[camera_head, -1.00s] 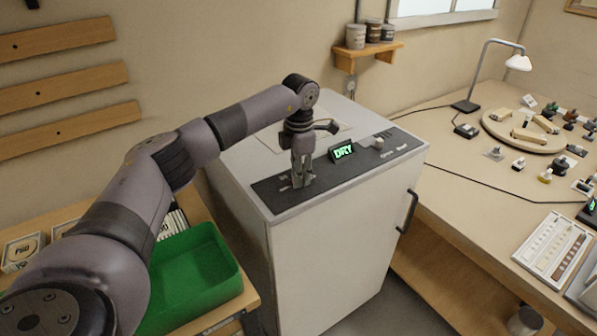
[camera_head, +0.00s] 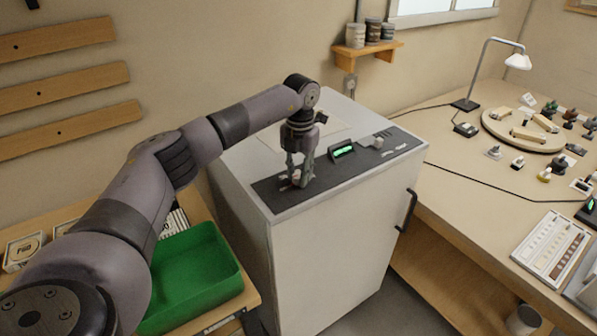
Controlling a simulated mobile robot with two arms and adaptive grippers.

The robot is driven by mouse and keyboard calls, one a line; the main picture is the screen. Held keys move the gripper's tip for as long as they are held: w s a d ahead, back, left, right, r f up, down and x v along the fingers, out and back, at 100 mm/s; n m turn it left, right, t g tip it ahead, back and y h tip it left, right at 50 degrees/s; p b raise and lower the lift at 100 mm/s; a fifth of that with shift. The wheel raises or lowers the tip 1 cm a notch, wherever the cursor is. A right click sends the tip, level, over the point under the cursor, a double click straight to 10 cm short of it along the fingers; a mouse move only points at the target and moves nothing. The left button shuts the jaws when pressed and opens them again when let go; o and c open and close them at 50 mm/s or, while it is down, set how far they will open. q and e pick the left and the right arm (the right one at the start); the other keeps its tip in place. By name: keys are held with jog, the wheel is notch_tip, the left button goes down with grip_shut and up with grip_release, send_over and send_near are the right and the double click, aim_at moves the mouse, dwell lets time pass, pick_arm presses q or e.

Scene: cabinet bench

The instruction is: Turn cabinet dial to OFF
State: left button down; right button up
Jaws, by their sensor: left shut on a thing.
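The white cabinet (camera_head: 325,245) stands in the middle, with a dark control panel (camera_head: 352,165) along its top front edge. My left gripper (camera_head: 297,181) points down at the left end of the panel. It is shut on the cabinet dial (camera_head: 297,177), a small light knob mostly hidden between the fingers. The dial's exact setting cannot be read. A small display (camera_head: 343,150) right of the gripper glows green, with no clear word on it. My right gripper is not in view.
A small light knob (camera_head: 377,142) sits right of the display. The cabinet's door handle (camera_head: 407,211) is at its right side. A green bin (camera_head: 195,275) stands left of the cabinet. A workbench (camera_head: 470,190) with a lamp (camera_head: 490,70) and small items is at the right.

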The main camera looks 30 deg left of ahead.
aim_at(299, 175)
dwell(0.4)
pick_arm(q)
jog(key=c, duration=1.3)
grip_release()
jog(key=shift+r, duration=0.1)
notch_tip(299, 175, up, 12)
jog(key=shift+d, duration=0.15)
